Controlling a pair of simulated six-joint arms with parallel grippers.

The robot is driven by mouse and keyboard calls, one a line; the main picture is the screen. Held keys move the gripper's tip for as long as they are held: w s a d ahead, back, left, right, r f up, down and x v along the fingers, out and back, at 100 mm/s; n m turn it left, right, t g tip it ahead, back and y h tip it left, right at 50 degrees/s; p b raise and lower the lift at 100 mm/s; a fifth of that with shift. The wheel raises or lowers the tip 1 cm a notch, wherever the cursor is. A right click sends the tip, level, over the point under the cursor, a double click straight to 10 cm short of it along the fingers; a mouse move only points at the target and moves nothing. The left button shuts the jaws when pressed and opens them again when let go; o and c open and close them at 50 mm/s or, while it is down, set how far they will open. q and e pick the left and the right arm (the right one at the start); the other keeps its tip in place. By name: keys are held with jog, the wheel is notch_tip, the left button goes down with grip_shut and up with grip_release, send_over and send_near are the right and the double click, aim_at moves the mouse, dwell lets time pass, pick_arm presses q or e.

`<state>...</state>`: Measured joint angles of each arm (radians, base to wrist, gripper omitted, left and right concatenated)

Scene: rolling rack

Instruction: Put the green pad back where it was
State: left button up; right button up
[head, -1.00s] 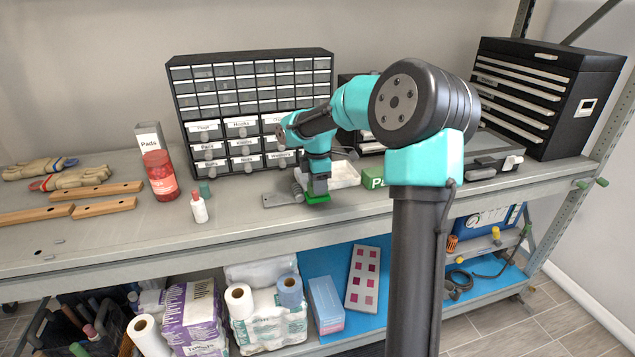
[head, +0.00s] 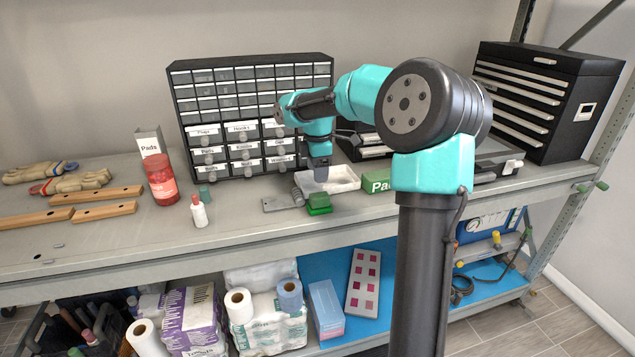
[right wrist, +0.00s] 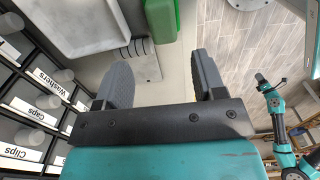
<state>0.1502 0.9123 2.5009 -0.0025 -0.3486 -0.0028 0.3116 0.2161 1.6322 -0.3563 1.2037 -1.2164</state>
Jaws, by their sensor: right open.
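The green pad (head: 319,204) lies on the bench top near the front edge, beside a grey metal plate (head: 283,202). It also shows at the top of the right wrist view (right wrist: 160,20). My right gripper (head: 320,177) is open and empty, just above and behind the pad and apart from it. Its two spread fingers show in the right wrist view (right wrist: 160,82), with nothing between them. A teal arm, which looks like my left one, shows at the right of that view; its gripper (right wrist: 263,82) is too small to read.
A white tray (head: 343,181) and a green box marked "Pa" (head: 377,182) stand behind the pad. A labelled drawer cabinet (head: 250,115) rises at the back. A grey "Pads" holder (head: 150,146), red jar (head: 161,180) and white bottle (head: 199,213) stand left. Bare bench lies in front.

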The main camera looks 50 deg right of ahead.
notch_tip(320, 180, up, 7)
dwell(0.3)
dwell(1.7)
